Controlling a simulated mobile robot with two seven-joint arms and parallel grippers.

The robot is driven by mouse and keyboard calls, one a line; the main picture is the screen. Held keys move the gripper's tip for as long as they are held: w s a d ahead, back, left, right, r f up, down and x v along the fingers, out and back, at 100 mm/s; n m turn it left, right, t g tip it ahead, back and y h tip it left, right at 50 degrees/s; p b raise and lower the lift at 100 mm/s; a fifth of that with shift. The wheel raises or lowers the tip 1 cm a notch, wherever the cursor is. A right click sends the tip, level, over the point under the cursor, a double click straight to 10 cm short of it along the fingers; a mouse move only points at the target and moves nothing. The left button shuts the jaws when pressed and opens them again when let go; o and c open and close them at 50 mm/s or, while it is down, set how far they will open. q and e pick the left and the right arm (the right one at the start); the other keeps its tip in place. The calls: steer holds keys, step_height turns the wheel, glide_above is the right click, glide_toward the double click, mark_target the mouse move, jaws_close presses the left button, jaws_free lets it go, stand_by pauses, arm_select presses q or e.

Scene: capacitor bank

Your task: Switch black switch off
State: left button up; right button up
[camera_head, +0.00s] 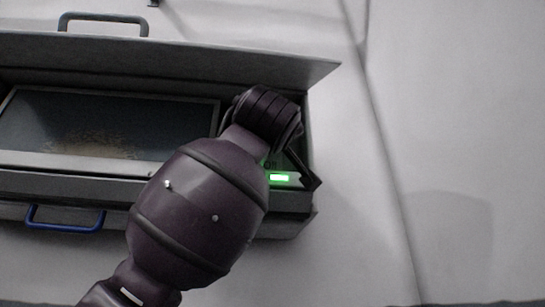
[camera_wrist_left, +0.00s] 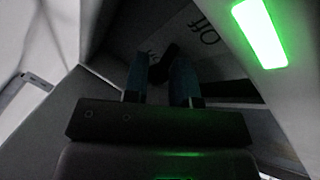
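The black switch (camera_wrist_left: 163,64) shows as a dark stub in the left wrist view, on a grey panel marked "Off". My left gripper (camera_wrist_left: 159,78) has its two fingers apart, with the switch just beyond or between their tips. I cannot tell whether they touch it. In the head view my left arm comes in from the bottom, and part of its gripper (camera_head: 311,182) shows at the right end of the box. There my arm hides the switch. My right gripper is not in view.
A lit green indicator (camera_head: 279,178) is close beside the gripper; it also shows in the left wrist view (camera_wrist_left: 262,32). The open grey box (camera_head: 180,60) has a dark window (camera_head: 100,125), a blue handle (camera_head: 65,222) and raised walls around the gripper. Right of it is clear.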

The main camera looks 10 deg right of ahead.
arm_select(q)
steer(key=o, duration=0.4)
steer(key=b+v, duration=0.3)
steer(key=v, duration=0.7)
steer(key=shift+s+f, duration=0.2)
steer(key=shift+s, duration=0.15)
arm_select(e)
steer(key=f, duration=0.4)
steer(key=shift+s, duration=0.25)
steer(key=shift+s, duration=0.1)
